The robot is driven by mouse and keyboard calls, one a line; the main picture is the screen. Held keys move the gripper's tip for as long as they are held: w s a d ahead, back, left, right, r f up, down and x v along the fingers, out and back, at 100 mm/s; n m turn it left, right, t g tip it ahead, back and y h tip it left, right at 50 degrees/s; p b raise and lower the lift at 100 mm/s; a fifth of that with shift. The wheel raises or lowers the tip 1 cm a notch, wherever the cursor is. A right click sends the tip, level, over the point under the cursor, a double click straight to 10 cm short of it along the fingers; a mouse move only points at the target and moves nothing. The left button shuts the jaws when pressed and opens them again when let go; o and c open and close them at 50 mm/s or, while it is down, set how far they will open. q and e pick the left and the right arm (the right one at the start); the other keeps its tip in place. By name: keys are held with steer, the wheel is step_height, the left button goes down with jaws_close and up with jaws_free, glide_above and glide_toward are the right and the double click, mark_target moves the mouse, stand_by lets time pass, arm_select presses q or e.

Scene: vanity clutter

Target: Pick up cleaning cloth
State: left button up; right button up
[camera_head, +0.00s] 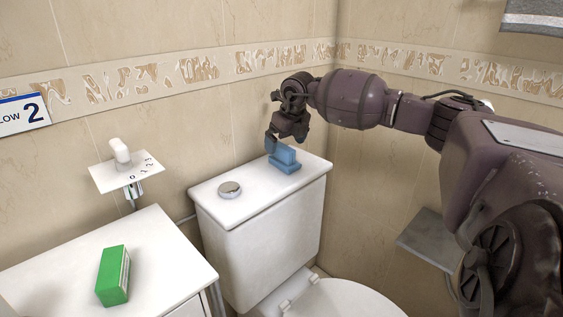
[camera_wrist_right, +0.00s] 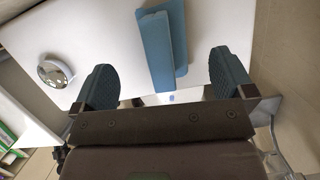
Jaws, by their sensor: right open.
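The cleaning cloth (camera_head: 285,158) is a folded blue piece on the right part of the white toilet tank lid. In the right wrist view the blue cloth (camera_wrist_right: 163,45) lies ahead of the fingers, in line with the gap between them. My right gripper (camera_head: 283,140) is just above the cloth, pointing down at it. In the right wrist view its two dark blue-grey fingers (camera_wrist_right: 164,82) are spread apart with nothing between the tips. In the head view the gripper covers part of the cloth's upper edge. My left gripper is not in view.
The toilet tank lid (camera_head: 240,207) also carries a round metal flush button (camera_head: 229,189). A green box (camera_head: 113,275) sits on a white cabinet (camera_head: 165,252) at the left. The tiled wall stands close behind the tank.

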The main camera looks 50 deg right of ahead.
mark_target(284, 146)
steer(key=b+x, duration=0.1)
steer(key=x, duration=0.3)
steer(key=shift+f, duration=0.25)
steer(key=shift+w+f, duration=0.15)
steer(key=shift+f, duration=0.1)
steer(key=shift+r, duration=0.2)
steer(key=shift+c, duration=0.2)
steer(key=c, duration=0.7)
steer(key=shift+c, duration=1)
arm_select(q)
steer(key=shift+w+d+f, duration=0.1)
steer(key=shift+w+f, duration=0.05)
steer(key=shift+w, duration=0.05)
